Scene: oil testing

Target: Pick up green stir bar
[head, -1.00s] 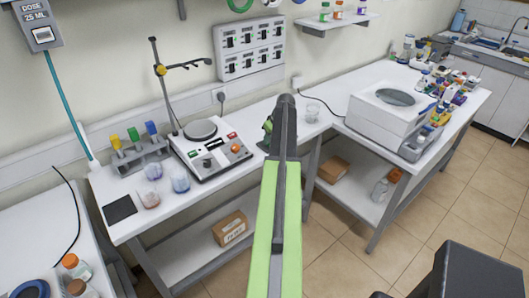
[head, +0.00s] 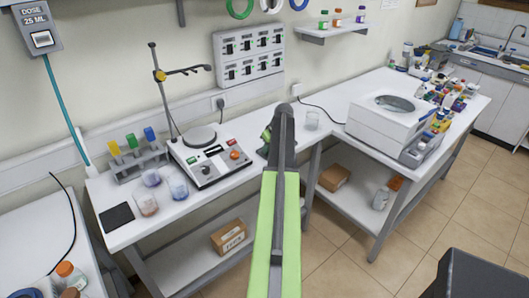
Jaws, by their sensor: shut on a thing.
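A grey rack (head: 140,164) stands on the left part of the bench. It holds a yellow-topped piece (head: 114,148), a green-topped piece (head: 132,139) and a blue-topped piece (head: 149,134). I cannot tell whether the green-topped piece is the green stir bar; no other stir bar can be made out. My light green and grey arm rises through the middle of the head view and covers part of the bench's front edge. My gripper cannot be made out; it is hidden behind the arm or out of the picture. A small green and dark part shows just left of the arm's upper end.
A hotplate (head: 208,165) and a clamp stand (head: 162,90) stand right of the rack. Two beakers (head: 177,185) (head: 147,203) and a black pad (head: 117,217) are in front.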

